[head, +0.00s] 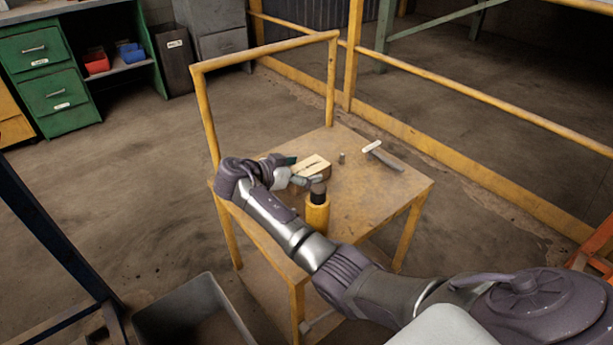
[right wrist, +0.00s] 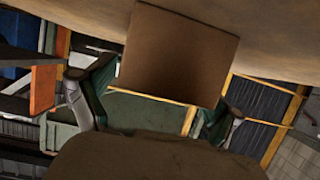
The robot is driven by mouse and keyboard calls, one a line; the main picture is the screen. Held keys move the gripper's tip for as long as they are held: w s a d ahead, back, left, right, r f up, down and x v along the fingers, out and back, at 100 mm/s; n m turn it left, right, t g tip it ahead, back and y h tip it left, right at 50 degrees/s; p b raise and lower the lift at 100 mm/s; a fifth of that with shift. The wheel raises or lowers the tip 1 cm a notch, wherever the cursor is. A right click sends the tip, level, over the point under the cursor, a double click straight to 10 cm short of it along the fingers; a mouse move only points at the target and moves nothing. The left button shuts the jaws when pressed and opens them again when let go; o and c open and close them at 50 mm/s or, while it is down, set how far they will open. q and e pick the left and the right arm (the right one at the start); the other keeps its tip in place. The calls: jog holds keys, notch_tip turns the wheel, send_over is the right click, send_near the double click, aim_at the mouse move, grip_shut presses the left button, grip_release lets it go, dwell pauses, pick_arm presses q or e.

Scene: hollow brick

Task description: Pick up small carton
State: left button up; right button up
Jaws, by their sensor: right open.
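The small carton (head: 314,164) is a tan box with a dark mark on its top, standing on the worn tabletop. My right gripper (head: 301,172) is beside it at tabletop height, with its fingers pointing at it. In the right wrist view the carton (right wrist: 178,55) shows as a plain brown face, upside down against the tabletop. My left gripper is not in view.
A yellow cylinder with a dark top (head: 317,212) stands near the front of the yellow-framed table (head: 390,190), close to my right arm. A grey bin (head: 150,322) is on the floor.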

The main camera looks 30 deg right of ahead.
jog(key=c, duration=1.5)
jog(key=shift+c, duration=0.2)
jog(key=shift+r, duration=0.1)
